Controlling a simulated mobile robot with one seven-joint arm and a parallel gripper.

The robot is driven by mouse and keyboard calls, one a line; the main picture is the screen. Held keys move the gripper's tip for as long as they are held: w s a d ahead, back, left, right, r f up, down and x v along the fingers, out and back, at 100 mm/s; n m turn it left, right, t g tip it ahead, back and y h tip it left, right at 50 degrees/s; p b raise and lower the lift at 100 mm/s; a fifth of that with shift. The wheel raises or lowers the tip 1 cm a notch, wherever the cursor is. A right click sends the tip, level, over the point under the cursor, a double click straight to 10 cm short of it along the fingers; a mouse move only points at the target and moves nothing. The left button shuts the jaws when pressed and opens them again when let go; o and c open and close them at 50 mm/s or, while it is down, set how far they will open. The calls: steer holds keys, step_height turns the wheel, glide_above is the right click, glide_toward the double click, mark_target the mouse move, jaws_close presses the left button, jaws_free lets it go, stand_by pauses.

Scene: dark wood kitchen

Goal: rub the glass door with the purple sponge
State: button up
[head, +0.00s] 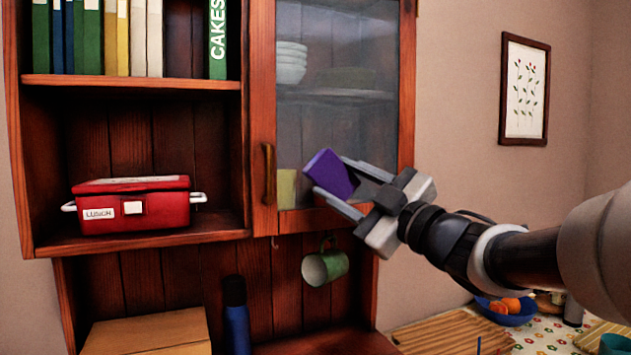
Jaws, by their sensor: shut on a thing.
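The glass door (345,150) is a wood-framed pane on the right side of the wall cabinet, and it looks closed. My gripper (335,182) is shut on the purple sponge (330,174), in front of the lower part of the glass. The sponge is tilted between the two fingers. I cannot tell whether it touches the glass. Part of the lower pane and frame is hidden behind my gripper.
A red lunch box (130,204) sits on the open shelf at left, under several books (110,38). A green mug (325,264) hangs below the door. A blue bottle (236,318) and cardboard box (150,332) stand lower. A fruit bowl (508,316) is at lower right.

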steer(key=shift+w+a+p, duration=0.15)
steer(key=shift+w+a, duration=0.2)
steer(key=shift+w, duration=0.45)
steer(key=shift+w+a+p, duration=0.1)
steer(key=shift+w+a, duration=0.2)
steer(key=shift+w, duration=0.5)
steer(key=shift+w+a+p, duration=0.15)
steer(key=shift+w+a, duration=0.2)
steer(key=shift+w, duration=0.45)
steer(key=shift+w+a, duration=0.2)
steer(key=shift+w, duration=0.25)
steer(key=shift+w+a, duration=0.2)
steer(key=shift+w, duration=0.25)
steer(key=shift+a+b, duration=0.1)
steer(key=shift+b, duration=0.6)
steer(key=shift+s+d, duration=0.35)
steer(key=shift+s, duration=0.2)
steer(key=shift+s+d+b, duration=0.2)
steer(key=shift+s+d, duration=0.1)
steer(key=shift+s, duration=0.45)
steer(key=shift+s+d+b, duration=0.15)
steer(key=shift+s+d, duration=0.15)
steer(key=shift+s, duration=0.45)
steer(key=shift+s+d+b, duration=0.2)
steer(key=shift+s+d, duration=0.1)
steer(key=shift+s, duration=0.45)
